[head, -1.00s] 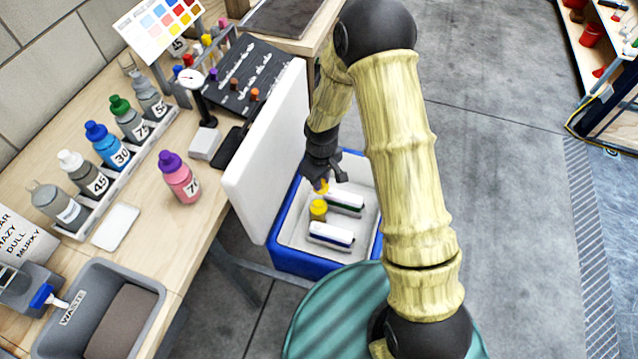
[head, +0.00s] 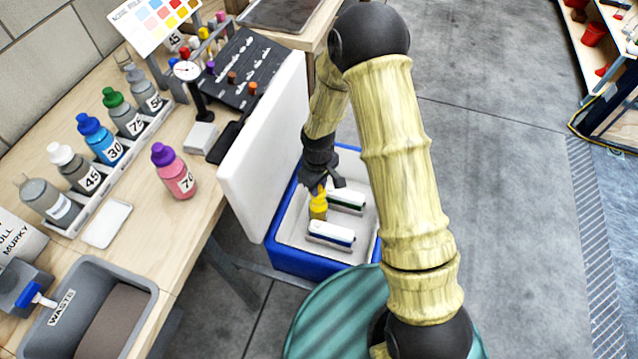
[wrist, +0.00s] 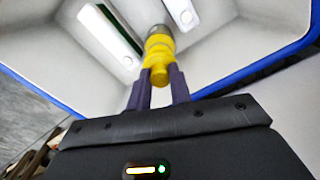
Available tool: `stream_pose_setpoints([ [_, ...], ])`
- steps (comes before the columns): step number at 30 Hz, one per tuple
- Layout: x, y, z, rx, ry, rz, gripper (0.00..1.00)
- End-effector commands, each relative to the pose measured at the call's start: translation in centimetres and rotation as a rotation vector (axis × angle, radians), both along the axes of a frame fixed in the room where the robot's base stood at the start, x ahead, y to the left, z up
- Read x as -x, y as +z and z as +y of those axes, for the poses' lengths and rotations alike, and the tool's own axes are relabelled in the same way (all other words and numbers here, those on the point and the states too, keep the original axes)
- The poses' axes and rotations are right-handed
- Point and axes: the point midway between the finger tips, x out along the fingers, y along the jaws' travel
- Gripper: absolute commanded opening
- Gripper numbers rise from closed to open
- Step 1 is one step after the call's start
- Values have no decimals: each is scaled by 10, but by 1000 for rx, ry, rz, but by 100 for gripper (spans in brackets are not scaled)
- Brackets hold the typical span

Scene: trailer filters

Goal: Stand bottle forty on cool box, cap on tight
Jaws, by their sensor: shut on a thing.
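The blue cool box (head: 290,259) stands open on the floor beside the bench, its white lid (head: 262,150) raised. Inside it is a bottle with a yellow cap (head: 318,207). In the wrist view the yellow cap (wrist: 158,55) sits between my fingers, with a grey part of the bottle beyond it. My gripper (head: 320,188) reaches down into the box and is shut on this yellow top; the gripper also shows in the wrist view (wrist: 160,92). No number shows on this bottle, so I cannot tell whether it is forty.
Two white packs, one green-striped (head: 347,200) and one blue-striped (head: 331,236), lie in the box. On the bench are a rack (head: 112,185) of numbered bottles, a pink bottle with purple cap (head: 176,178), a dial gauge (head: 188,72) and a grey waste bin (head: 150,300).

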Motion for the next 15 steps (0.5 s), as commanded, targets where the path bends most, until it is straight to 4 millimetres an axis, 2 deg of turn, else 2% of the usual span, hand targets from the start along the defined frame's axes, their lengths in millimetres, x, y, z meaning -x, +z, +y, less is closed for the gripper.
stream_pose_setpoints([
  [1,0,-8,0,0,0,0,0],
  [6,0,-20,0,0,-1,0,0],
  [15,0,-28,-1,0,-2,0,0],
])
